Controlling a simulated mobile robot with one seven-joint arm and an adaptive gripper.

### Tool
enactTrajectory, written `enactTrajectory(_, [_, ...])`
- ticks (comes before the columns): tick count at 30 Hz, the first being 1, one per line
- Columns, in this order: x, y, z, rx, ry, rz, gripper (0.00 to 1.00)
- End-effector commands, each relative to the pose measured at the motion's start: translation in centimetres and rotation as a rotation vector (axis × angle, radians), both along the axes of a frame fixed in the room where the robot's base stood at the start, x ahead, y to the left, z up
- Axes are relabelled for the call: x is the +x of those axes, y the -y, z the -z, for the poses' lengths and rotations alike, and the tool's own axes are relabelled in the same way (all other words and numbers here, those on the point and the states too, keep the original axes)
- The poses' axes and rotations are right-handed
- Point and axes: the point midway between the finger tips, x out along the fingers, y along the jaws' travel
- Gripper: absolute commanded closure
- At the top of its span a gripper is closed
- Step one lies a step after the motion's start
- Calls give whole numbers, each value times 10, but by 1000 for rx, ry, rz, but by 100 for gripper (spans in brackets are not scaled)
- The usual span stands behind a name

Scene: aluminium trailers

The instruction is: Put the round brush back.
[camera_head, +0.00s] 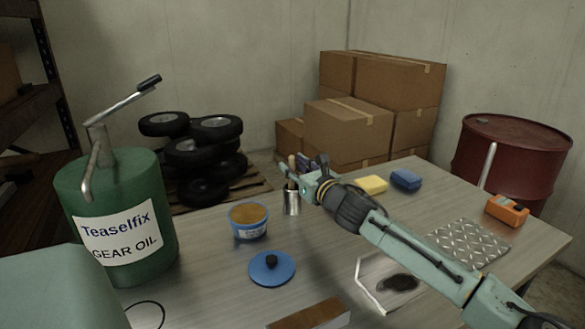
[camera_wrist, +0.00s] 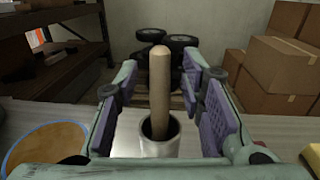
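A round wooden handle (camera_wrist: 159,95), which looks like the round brush, stands nearly upright in a metal cup (camera_wrist: 176,146). Its lower end is hidden inside the cup, so I cannot see any bristles. In the head view the cup (camera_head: 292,204) stands on the table, with the handle (camera_head: 291,163) rising from it beside my gripper. My gripper (camera_head: 304,170) is above the cup. In the wrist view its two purple-padded fingers are spread on either side of the handle, with a visible gap on each side.
An open blue tub (camera_head: 248,231) of tan paste and its blue lid (camera_head: 272,268) are left of the cup. A yellow sponge (camera_head: 371,184), a blue sponge (camera_head: 406,179) and a tread plate (camera_head: 468,243) are to the right. A green oil can (camera_head: 150,254) stands at left.

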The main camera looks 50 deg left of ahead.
Motion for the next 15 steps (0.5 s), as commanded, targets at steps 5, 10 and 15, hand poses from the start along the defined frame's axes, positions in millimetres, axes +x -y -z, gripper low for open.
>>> enactTrajectory(5, [-6, 40, 5, -2, 4, 3, 64])
enactTrajectory(10, [-14, 74, 5, -3, 4, 4, 64])
enactTrajectory(15, [-19, 97, 3, -2, 3, 4, 64])
